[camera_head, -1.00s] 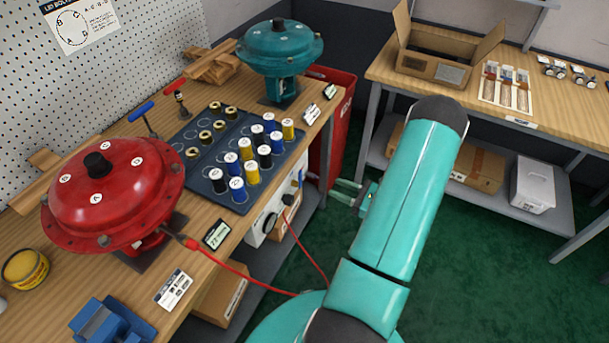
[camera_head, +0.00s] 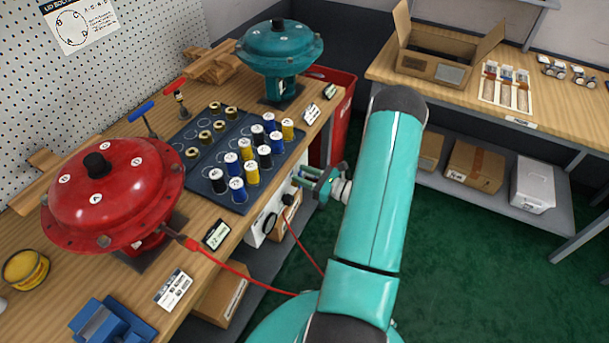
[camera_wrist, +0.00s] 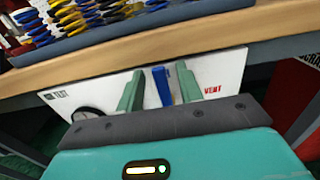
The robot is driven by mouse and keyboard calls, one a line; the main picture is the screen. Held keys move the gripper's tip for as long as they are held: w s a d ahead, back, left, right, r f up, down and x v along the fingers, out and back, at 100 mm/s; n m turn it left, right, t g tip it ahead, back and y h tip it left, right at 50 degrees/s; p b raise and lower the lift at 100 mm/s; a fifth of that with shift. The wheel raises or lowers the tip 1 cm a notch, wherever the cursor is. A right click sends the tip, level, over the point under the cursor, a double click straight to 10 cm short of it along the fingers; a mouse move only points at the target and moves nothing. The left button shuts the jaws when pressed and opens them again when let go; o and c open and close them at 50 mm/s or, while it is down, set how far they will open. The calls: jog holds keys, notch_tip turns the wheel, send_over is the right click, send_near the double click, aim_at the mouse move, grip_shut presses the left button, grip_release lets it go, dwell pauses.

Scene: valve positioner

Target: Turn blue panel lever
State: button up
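The blue lever (camera_wrist: 163,86) stands upright on a white panel (camera_wrist: 222,72) in the wrist view, toward the red VENT label. My gripper (camera_wrist: 160,88) is open, with its two green fingers on either side of the lever. A gap shows on the left; the right finger is very close to the lever, and I cannot tell if it touches. In the head view my gripper (camera_head: 300,180) is at the far end of the white panel (camera_head: 258,231), under the bench edge, and largely hides the lever.
The wooden bench (camera_head: 150,268) overhangs the panel. A black round knob (camera_wrist: 88,114) is on the panel's left part. A red hose (camera_head: 245,272) runs from the red actuator (camera_head: 115,190) toward the floor. A red bin (camera_head: 338,110) stands behind my gripper.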

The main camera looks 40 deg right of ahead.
grip_shut()
jog(key=shift+d, duration=0.15)
jog(key=m, duration=0.1)
jog(key=d+m, duration=0.2)
jog(key=m, duration=0.1)
jog(key=shift+w+f, duration=0.25)
jog(key=shift+w, duration=0.1)
jog(key=m, duration=0.1)
jog(key=d+m, duration=0.1)
jog(key=f+m, duration=0.1)
jog(key=m, duration=0.1)
jog(key=shift+w+d, duration=0.3)
jog(key=shift+w+d+f+m, duration=0.1)
jog(key=shift+d+f+m, duration=0.25)
jog(key=shift+f+m, duration=0.9)
jog(key=shift+w+d+f+m, duration=0.15)
jog(key=shift+d+f+m, duration=0.25)
jog(key=shift+m, duration=1.75)
jog(key=shift+w+d+f+m, duration=0.1)
jog(key=shift+d+f+m, duration=0.2)
jog(key=shift+f+m, duration=0.95)
jog(key=shift+r+m, duration=0.4)
jog(key=shift+m, duration=0.15)
